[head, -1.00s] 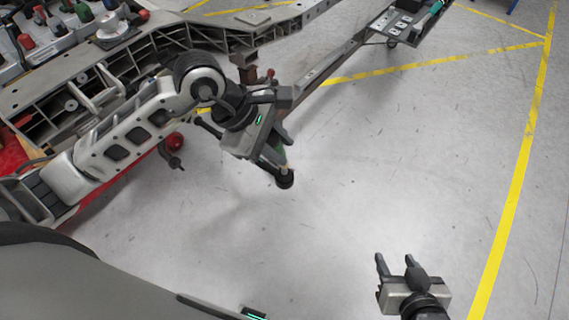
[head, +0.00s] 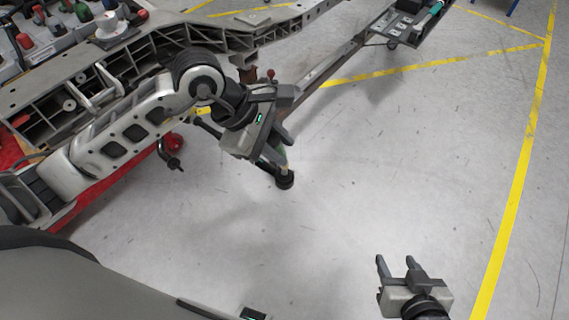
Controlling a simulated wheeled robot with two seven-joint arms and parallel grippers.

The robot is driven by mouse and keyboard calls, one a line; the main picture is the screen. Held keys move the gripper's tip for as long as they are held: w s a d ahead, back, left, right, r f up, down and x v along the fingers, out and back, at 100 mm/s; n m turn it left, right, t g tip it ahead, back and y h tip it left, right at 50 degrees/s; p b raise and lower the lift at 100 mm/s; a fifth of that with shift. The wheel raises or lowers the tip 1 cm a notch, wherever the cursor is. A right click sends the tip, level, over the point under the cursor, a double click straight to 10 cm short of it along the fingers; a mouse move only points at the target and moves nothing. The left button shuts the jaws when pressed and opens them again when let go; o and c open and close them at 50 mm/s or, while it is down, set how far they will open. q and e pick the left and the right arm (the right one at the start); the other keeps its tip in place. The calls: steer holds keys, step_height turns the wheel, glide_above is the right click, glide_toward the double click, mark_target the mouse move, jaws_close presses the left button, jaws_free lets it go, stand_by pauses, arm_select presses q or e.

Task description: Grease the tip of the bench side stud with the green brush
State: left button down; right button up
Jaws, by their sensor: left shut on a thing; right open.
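My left gripper (head: 277,148) is shut on the green brush (head: 284,181). Only a sliver of green and the round black end show, pointing down over the open floor. The brush touches nothing else that I can see. A dark stud-like part (head: 174,161) with a red ball (head: 176,142) sticks out below the chassis frame, left of my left gripper and partly behind my arm. I cannot tell whether it is the bench side stud. My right gripper (head: 396,264) is open and empty, low at the right over the floor.
The grey chassis frame (head: 245,38) runs across the upper left, with a long beam going up to the right. A bench with bottles and parts (head: 60,35) stands behind it. A dark tray (head: 410,25) is at the top. The floor at centre and right is clear.

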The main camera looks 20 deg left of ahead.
mark_target(273, 137)
arm_select(q)
steer(key=shift+s+d, duration=0.15)
steer(key=shift+d, duration=0.2)
steer(key=shift+a+f, duration=0.1)
steer(key=shift+w+a+b, duration=0.35)
steer(key=shift+a+b, duration=0.15)
steer(key=shift+a, duration=0.25)
steer(key=shift+r, duration=0.2)
steer(key=shift+s+a+r+p, duration=0.1)
steer(key=shift+s+r+p, duration=0.15)
steer(key=shift+r+p, duration=0.5)
steer(key=shift+s+a+r+p, duration=0.1)
steer(key=shift+s+r+p, duration=0.25)
steer(key=shift+r, duration=0.55)
steer(key=shift+s+a+r+p, duration=0.1)
steer(key=shift+s+r+p, duration=0.1)
steer(key=shift+r+p, duration=0.75)
steer(key=shift+r, duration=0.15)
